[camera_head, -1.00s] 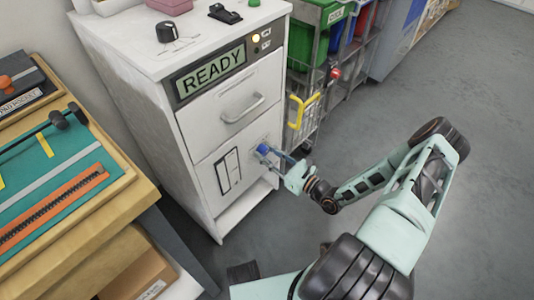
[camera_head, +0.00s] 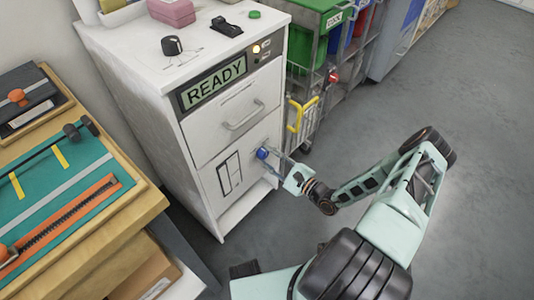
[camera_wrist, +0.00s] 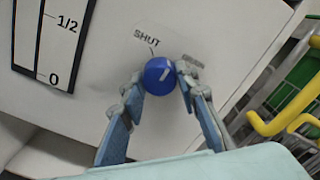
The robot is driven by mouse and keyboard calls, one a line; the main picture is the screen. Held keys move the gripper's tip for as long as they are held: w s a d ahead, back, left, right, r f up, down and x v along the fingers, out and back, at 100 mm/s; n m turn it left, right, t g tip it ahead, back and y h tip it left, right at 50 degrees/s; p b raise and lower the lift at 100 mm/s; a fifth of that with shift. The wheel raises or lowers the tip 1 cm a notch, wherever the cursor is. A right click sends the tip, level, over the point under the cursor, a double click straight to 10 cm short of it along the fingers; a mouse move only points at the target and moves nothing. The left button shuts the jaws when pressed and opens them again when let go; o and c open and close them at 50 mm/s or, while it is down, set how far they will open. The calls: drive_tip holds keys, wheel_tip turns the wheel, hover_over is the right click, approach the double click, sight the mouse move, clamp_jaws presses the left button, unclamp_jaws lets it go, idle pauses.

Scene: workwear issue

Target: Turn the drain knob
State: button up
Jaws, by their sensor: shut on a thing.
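The blue drain knob (camera_head: 262,153) sits on the lower front of the white cabinet (camera_head: 150,120), to the right of a level gauge (camera_head: 229,172). In the wrist view the knob (camera_wrist: 159,76) is round with a pale pointer mark towards its upper right. A "SHUT" label (camera_wrist: 147,37) with a short line is above it. My gripper (camera_head: 270,158) is at the knob, and in the wrist view its two fingers (camera_wrist: 158,92) are on either side of the knob, shut on it.
The display reads "READY" (camera_head: 214,83), with a lit yellow lamp (camera_head: 256,49) beside it. A drawer handle (camera_head: 246,115) is above the knob. A wire cart with a yellow handle (camera_head: 301,113) stands close on the right. A workbench (camera_head: 120,215) is at left; the floor at right is clear.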

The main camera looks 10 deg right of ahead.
drive_tip(key=n+p, duration=0.3)
drive_tip(key=n, duration=0.2)
drive_tip(key=shift+r+n, duration=0.1)
drive_tip(key=shift+n, duration=0.2)
drive_tip(key=shift+d+n+p, duration=0.1)
drive_tip(key=shift+n+p, duration=0.85)
drive_tip(key=shift+n, duration=1.15)
drive_tip(key=o, duration=1.1)
drive_tip(key=shift+o, duration=0.2)
drive_tip(key=v, duration=1.2)
